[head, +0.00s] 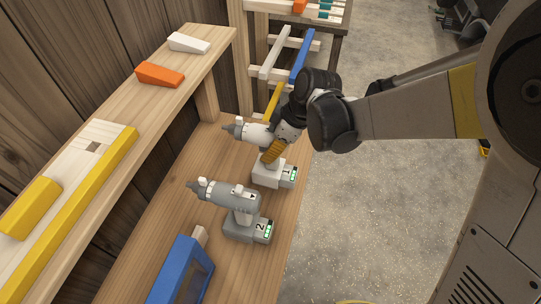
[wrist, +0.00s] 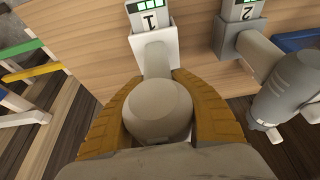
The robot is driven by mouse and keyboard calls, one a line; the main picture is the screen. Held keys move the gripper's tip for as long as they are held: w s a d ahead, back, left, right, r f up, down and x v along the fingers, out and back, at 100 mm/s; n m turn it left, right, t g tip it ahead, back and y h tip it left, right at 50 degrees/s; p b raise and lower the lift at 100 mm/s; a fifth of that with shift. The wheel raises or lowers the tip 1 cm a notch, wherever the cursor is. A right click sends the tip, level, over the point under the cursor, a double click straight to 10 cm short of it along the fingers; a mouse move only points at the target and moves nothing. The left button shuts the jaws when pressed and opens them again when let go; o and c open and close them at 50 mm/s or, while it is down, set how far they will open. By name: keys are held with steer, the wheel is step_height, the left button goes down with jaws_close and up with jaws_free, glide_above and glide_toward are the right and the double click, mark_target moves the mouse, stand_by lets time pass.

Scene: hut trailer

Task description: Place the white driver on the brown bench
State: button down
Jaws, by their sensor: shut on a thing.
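The white driver (head: 257,134), marked 1 on its battery base, is upright at the brown bench (head: 165,241). My gripper (head: 273,152) is shut on it, with its brown-yellow fingers around the upper body and handle. In the wrist view the fingers (wrist: 160,85) lie on both sides of the white driver's round rear end (wrist: 158,108). Its base (wrist: 154,55) is over the bench top (wrist: 90,55). I cannot tell whether the base touches the wood. Part of the handle is hidden by the fingers.
A grey driver (head: 235,194), marked 2, stands close beside it on the bench. A blue boxy tool (head: 181,270) lies nearer. A raised shelf (head: 131,117) on the left holds orange, white and yellow pieces. Blue and white bars (head: 300,55) are behind. Open floor lies right.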

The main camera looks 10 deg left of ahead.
steer(key=shift+f+b, duration=0.3)
steer(key=shift+f, duration=1.25)
steer(key=shift+f, duration=0.15)
steer(key=c, duration=1.1)
jaws_free()
steer(key=shift+c, duration=0.2)
steer(key=shift+r, duration=0.2)
steer(key=shift+d+r, duration=0.1)
steer(key=shift+r, duration=0.2)
steer(key=p+v, duration=0.3)
steer(key=v, duration=0.8)
steer(key=shift+d+r, duration=0.15)
steer(key=shift+r, duration=0.15)
